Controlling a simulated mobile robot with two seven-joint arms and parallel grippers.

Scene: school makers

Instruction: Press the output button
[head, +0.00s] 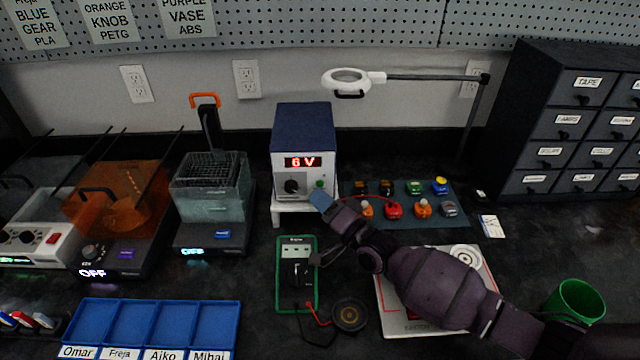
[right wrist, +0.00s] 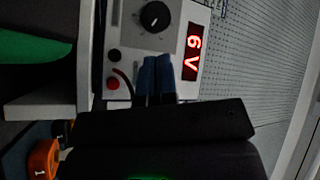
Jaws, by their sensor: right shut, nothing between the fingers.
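The power supply (head: 303,150) is a white-fronted box with a dark blue top, and its red display (head: 303,162) reads 6 V. A black knob (head: 292,186) and a small green button (head: 320,184) are on its front. My right gripper (head: 321,199) is shut and empty, its blue fingertips just below the green button. My left gripper is not in view.
A red jack (right wrist: 113,83) with a lead is on the supply's panel. A green multimeter (head: 281,285) lies in front. A blue mat (head: 440,207) with small coloured parts is to the right. A magnifier lamp (head: 347,76) hangs above.

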